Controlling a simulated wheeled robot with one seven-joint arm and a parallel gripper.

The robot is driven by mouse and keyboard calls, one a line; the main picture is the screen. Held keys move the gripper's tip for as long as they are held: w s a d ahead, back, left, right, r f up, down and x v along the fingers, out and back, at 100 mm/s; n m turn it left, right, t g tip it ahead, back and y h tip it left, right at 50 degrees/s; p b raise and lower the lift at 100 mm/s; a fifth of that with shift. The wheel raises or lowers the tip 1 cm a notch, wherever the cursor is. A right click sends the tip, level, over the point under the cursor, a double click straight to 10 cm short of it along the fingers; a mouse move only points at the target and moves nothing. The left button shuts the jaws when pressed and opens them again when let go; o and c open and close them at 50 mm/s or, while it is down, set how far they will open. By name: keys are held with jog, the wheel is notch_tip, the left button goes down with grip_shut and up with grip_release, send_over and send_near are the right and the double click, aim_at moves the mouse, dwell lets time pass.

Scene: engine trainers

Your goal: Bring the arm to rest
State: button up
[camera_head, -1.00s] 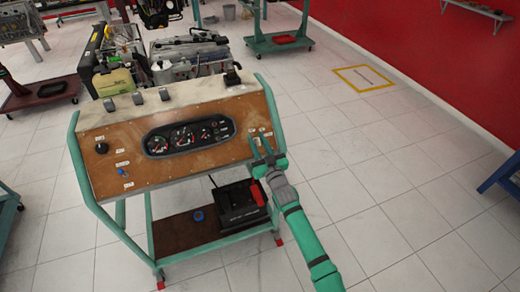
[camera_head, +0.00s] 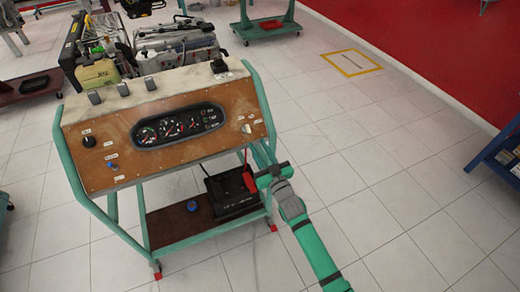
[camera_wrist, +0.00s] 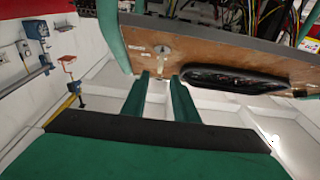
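My gripper (camera_head: 260,155) is by the right end of the engine trainer's control panel (camera_head: 120,165), close to its green frame. In the wrist view, its two green fingers (camera_wrist: 161,82) stand apart with floor visible between them, so it is open and empty. The panel is brown with a dark gauge cluster (camera_head: 180,126). A pale switch (camera_head: 246,128) sits right of the gauges; it also shows in the wrist view (camera_wrist: 162,50), just beyond the fingertips. I cannot tell the exact gap to it. My green arm reaches in from the lower right.
A black battery (camera_head: 232,192) with a red part stands on the trainer's lower shelf (camera_head: 165,225), beside a blue round item (camera_head: 192,206). A blue shelf unit (camera_head: 497,158) is at the right edge. Tiled floor right of the trainer is clear.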

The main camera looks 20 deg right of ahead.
jog(key=shift+s, duration=0.25)
dwell(0.4)
